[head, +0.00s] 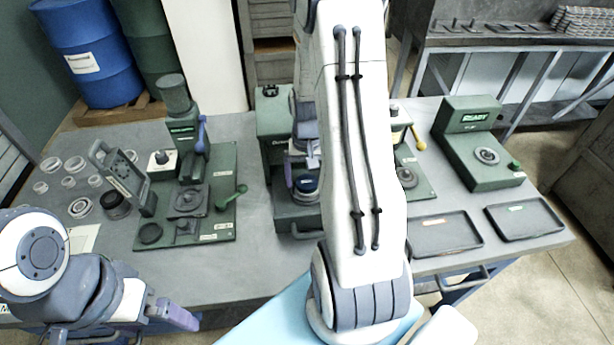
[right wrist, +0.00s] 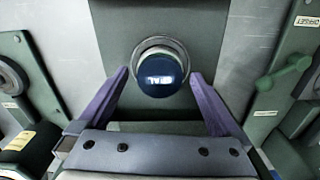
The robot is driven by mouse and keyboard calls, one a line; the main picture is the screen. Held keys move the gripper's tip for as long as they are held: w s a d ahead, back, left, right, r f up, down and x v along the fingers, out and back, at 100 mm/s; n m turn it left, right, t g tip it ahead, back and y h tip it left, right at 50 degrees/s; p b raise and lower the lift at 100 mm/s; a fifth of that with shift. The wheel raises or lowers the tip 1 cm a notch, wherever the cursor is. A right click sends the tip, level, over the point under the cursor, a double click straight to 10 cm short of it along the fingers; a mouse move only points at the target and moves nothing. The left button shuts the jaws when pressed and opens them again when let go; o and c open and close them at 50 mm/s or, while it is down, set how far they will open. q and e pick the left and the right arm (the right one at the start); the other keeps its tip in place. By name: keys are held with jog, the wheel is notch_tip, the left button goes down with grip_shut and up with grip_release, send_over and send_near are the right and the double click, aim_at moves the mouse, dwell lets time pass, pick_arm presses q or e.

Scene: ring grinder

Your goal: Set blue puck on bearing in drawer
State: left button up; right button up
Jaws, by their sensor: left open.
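The blue puck (right wrist: 160,76) is in the middle of the right wrist view, with a pale marking on its top. A silver bearing ring (right wrist: 147,43) shows around its far edge, on the green drawer (right wrist: 120,20). The puck also shows in the head view (head: 307,183) at the green middle machine. My right gripper (right wrist: 158,82) is open. Its purple fingers stand on either side of the puck, apart from it. In the head view my arm partly hides this spot. My left gripper (head: 188,318) is open and empty at the lower left, by the table's front edge.
A green press station (head: 215,165) stands left of the drawer machine (head: 272,130). Clear rings and dark parts lie farther left. A green READY unit (head: 478,150) and two dark trays (head: 446,232) (head: 525,217) are on the right. Bare table lies before the press.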

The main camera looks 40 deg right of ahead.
aim_at(307, 182)
jog(key=shift+r, duration=0.2)
notch_tip(307, 182, up, 12)
jog(key=shift+f, duration=0.1)
dwell(0.4)
notch_tip(307, 182, down, 12)
jog(key=shift+f, duration=0.2)
notch_tip(307, 182, up, 3)
jog(key=shift+w+r, duration=0.1)
jog(key=shift+r, duration=0.2)
dwell(0.3)
